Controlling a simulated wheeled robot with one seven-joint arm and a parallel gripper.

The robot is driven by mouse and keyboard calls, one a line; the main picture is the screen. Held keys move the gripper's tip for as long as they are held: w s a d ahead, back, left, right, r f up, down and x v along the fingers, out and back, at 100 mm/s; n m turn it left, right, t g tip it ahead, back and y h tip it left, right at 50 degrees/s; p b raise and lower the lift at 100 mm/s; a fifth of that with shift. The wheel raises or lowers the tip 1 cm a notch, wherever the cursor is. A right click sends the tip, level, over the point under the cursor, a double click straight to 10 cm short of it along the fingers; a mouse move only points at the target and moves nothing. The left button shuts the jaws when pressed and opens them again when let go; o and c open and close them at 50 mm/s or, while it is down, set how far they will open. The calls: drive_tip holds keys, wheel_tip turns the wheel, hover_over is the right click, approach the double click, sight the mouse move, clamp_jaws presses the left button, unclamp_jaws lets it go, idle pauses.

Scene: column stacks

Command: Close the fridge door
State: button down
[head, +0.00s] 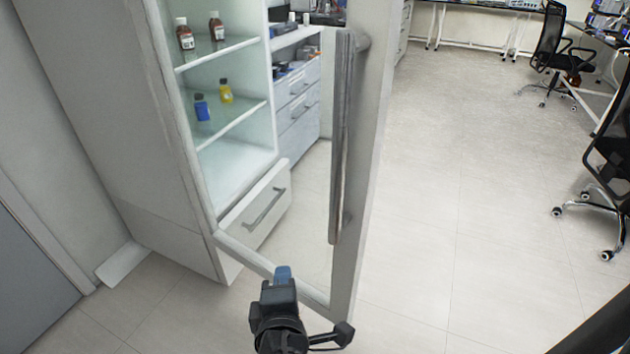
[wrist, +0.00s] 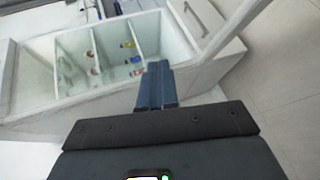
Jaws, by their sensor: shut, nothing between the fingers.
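The fridge (head: 150,130) is a tall white cabinet at the left of the head view, with lit shelves holding a few bottles. Its door (head: 365,180) is a framed panel with clear glass, standing wide open, with a long vertical grey handle (head: 342,140). My gripper (head: 283,272) is shut and empty, low in the head view, in front of the door's bottom frame; I cannot tell if it touches. In the wrist view, the gripper's blue fingers (wrist: 155,85) are together, with the fridge's open inside (wrist: 110,55) beyond them.
A drawer front (head: 255,210) with a handle sits under the fridge shelves. Grey drawers (head: 298,100) stand beyond the door glass. Office chairs (head: 605,150) stand at the right. The tiled floor (head: 450,200) right of the door is clear.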

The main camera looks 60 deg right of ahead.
sight(326, 164)
wheel_tip(326, 164, up, 15)
drive_tip(key=w+a+m+g+h, duration=0.2)
drive_tip(key=m+g+h, duration=0.4)
drive_tip(key=m+g, duration=0.3)
drive_tip(key=shift+n+g, duration=0.3)
drive_tip(key=shift+g, duration=0.2)
drive_tip(key=d+p, duration=0.2)
drive_tip(key=d, duration=0.2)
drive_tip(key=s+d+p, duration=0.1)
drive_tip(key=d+p, duration=0.1)
drive_tip(key=d, duration=0.3)
drive_tip(key=s+d+p, duration=0.1)
drive_tip(key=d+p, duration=0.1)
drive_tip(key=d, duration=0.3)
drive_tip(key=shift+s+d, duration=0.1)
